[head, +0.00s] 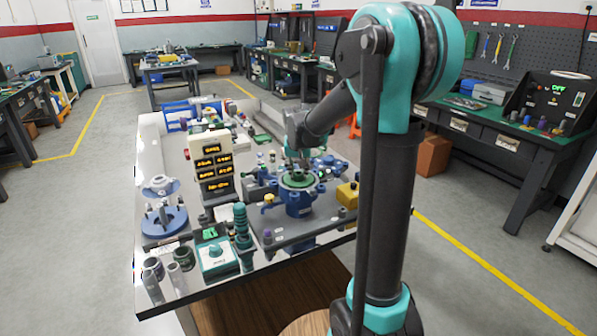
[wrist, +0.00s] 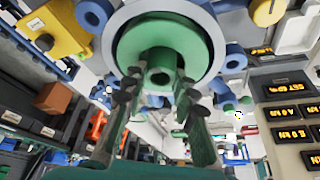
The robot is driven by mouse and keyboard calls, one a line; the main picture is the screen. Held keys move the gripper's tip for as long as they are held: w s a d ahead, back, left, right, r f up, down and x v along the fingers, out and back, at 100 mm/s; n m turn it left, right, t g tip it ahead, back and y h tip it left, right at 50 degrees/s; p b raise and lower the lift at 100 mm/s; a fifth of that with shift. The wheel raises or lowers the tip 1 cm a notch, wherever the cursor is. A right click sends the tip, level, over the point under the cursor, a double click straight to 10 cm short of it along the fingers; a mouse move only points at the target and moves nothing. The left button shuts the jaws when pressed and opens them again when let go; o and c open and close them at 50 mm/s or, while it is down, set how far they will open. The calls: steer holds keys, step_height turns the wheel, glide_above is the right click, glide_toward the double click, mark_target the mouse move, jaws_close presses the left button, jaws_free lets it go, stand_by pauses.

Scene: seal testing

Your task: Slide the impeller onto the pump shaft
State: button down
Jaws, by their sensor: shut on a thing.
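The green impeller (wrist: 192,42) is a disc with a raised hub and a dark hole at the hub's centre. In the wrist view it lies within the pale ring of the pump housing (wrist: 216,68). In the head view the blue pump (head: 297,204) stands on the bench with the green disc (head: 297,181) at its top opening. My gripper (wrist: 157,86) has its two fingers on either side of the hub, shut on it. In the head view my gripper (head: 298,158) is right above the pump. I cannot make out the pump shaft or how deep the impeller sits.
A yellow box (head: 347,194) stands close right of the pump. A stack of lit displays (head: 211,165) and a teal ribbed column (head: 242,228) stand to its left. Several small fittings crowd the bench around it. A blue round stand (head: 164,222) is at the far left.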

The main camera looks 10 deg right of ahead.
steer(key=shift+f, duration=0.9)
stand_by(1.0)
steer(key=c, duration=1.1)
jaws_free()
steer(key=shift+c, duration=0.2)
step_height(320, 180, up, 9)
